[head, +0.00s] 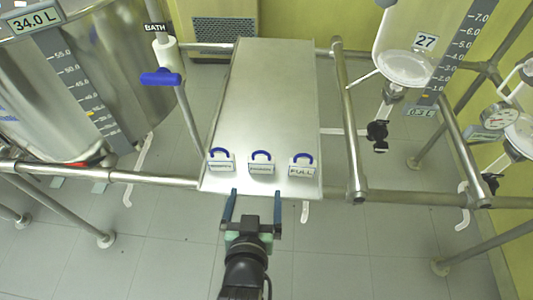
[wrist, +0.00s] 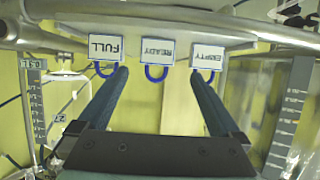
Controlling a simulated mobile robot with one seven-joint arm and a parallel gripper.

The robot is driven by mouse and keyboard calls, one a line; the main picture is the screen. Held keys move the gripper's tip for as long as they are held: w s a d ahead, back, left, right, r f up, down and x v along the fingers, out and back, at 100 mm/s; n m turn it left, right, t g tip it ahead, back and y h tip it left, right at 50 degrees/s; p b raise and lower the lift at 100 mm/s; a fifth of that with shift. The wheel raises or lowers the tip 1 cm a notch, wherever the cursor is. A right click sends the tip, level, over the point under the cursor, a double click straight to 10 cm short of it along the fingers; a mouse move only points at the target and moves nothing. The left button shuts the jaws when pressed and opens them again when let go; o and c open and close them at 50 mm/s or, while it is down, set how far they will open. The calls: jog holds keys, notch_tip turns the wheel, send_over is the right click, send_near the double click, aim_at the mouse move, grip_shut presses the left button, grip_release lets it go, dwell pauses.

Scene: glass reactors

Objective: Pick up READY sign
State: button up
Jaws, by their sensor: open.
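The READY sign is the middle one of three small white signs with blue loop handles; it sits on the metal tray near its front edge. In the head view the READY sign (head: 261,169) has lettering too small to read; in the wrist view the READY sign (wrist: 157,50) appears upside down and is readable. My gripper (head: 254,193) is open and empty, just in front of the tray edge. In the wrist view my gripper (wrist: 159,74) has its two fingers on either side of the READY sign's blue loop, apart from it.
The EMPTY sign (wrist: 208,56) and the FULL sign (head: 302,169) flank the READY sign closely on the tray (head: 268,95). A metal rail (head: 115,174) runs beside the tray front. The tray behind the signs is clear.

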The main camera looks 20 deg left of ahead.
aim_at(261, 168)
jog(key=b+x, duration=0.1)
jog(key=x, duration=0.6)
jog(key=shift+w+f, duration=0.15)
jog(key=shift+w, duration=0.1)
jog(key=shift+b+x, duration=0.4)
jog(key=shift+x, duration=2.3)
jog(key=shift+d, duration=0.15)
jog(key=shift+c, duration=0.2)
